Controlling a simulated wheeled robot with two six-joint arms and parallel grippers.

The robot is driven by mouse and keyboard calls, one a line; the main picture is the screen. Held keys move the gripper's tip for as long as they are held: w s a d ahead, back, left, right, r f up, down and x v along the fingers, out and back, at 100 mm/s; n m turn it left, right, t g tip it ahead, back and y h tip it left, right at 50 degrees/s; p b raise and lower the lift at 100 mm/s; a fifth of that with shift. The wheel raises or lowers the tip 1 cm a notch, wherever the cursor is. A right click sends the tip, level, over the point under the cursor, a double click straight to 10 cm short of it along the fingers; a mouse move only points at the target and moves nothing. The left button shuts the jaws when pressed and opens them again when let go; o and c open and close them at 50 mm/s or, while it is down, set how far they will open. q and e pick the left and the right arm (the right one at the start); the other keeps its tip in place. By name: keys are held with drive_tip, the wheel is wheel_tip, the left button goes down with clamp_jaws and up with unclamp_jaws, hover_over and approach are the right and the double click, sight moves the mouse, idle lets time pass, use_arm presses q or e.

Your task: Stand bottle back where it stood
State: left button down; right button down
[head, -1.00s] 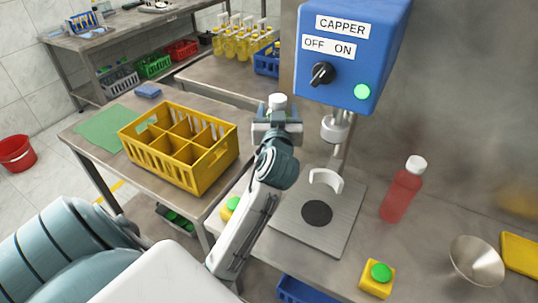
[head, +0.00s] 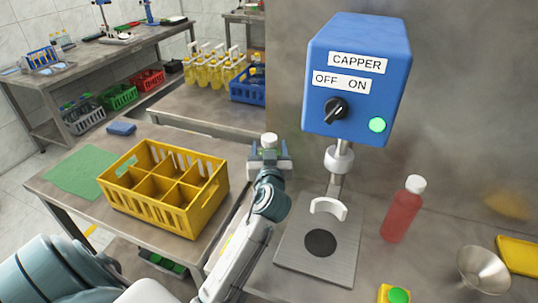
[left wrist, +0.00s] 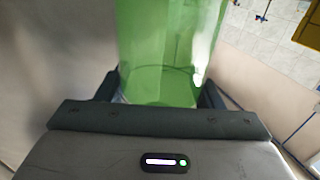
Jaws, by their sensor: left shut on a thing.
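My left gripper (head: 268,160) is shut on a green bottle (left wrist: 168,50). In the head view mainly the bottle's white cap (head: 269,141) shows above the jaws, and the gripper and arm hide the body. In the left wrist view the see-through green body stands between the two fingers. The held bottle is left of the blue capper (head: 357,100), behind the left part of its base plate. I cannot tell whether the bottle's bottom touches a surface. A red bottle (head: 402,212) with a white cap stands upright right of the capper. My right gripper is out of view.
A yellow divided crate (head: 152,208) with empty compartments stands on the left table, beside a green mat (head: 85,174). The capper's base plate (head: 292,262) is empty.

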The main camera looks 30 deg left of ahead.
use_arm(q)
wheel_tip(320, 180, down, 2)
drive_tip(key=shift+c, duration=2.4)
unclamp_jaws()
drive_tip(key=shift+o, duration=0.5)
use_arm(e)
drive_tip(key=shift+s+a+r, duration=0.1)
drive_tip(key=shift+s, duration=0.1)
use_arm(q)
drive_tip(key=shift+r, duration=0.15)
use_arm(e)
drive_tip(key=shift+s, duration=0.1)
